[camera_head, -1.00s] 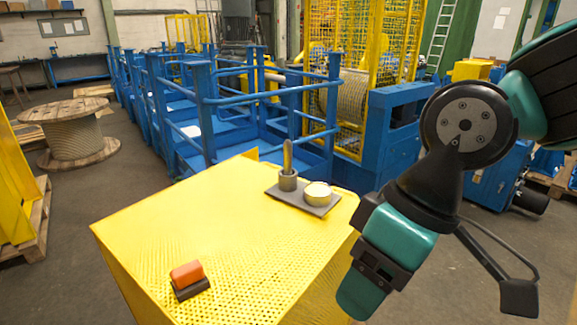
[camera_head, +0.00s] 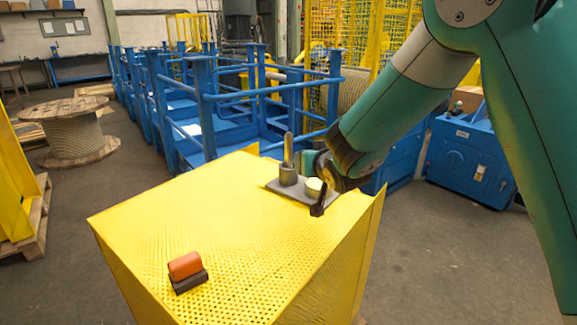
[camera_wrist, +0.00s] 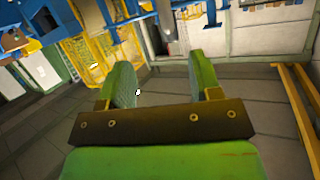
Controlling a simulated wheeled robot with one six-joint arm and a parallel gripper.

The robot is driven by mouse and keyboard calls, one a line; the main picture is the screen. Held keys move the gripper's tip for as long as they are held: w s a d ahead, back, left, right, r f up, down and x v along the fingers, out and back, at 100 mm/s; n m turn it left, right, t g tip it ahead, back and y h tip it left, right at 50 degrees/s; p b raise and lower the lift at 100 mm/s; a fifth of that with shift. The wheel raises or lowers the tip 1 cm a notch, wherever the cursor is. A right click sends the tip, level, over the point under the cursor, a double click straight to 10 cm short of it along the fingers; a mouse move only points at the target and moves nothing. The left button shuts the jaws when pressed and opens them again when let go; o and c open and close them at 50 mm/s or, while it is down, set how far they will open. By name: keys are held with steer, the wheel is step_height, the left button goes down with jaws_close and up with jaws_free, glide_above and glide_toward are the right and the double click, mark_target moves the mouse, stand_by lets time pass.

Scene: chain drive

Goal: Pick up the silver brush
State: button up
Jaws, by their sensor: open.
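The slim upright piece (camera_head: 288,150) standing in a grey cup (camera_head: 288,176) looks like the brush; its colour reads dull grey-tan. The cup is on a grey plate (camera_head: 272,187) at the back right of the yellow perforated table (camera_head: 190,220). My gripper (camera_wrist: 160,75) shows in the wrist view with its two green fingers wide apart and nothing between them. In the head view my wrist is just right of the cup, over the plate's far right side, and the fingers are mostly hidden. I cannot make out the brush in the wrist view.
A round cream-topped pot (camera_head: 314,187) is on the plate, close to my wrist. An orange block on a dark base (camera_head: 187,271) lies at the table's front left. The table's middle is clear. Blue railings (camera_head: 230,98) stand behind.

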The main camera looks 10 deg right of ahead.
mark_target(291, 139)
steer(key=w+t+p, duration=0.1)
steer(key=w, duration=0.4)
steer(key=w+f+n+t+p, duration=0.1)
steer(key=w+p, duration=0.1)
steer(key=w, duration=0.4)
steer(key=w+f+t+p, duration=0.1)
steer(key=w+t+p, duration=0.1)
steer(key=w, duration=0.4)
steer(key=shift+w+a+n+y, duration=0.25)
steer(key=shift+a+n+y, duration=0.05)
steer(key=shift+a+y, duration=0.1)
steer(key=shift+w+a+f+p, duration=0.1)
steer(key=shift+w+p, duration=0.4)
steer(key=shift+w, duration=0.55)
steer(key=shift+w+a+f+p, duration=0.1)
steer(key=shift+w+p, duration=0.35)
steer(key=shift+w, duration=0.6)
steer(key=c, duration=1)
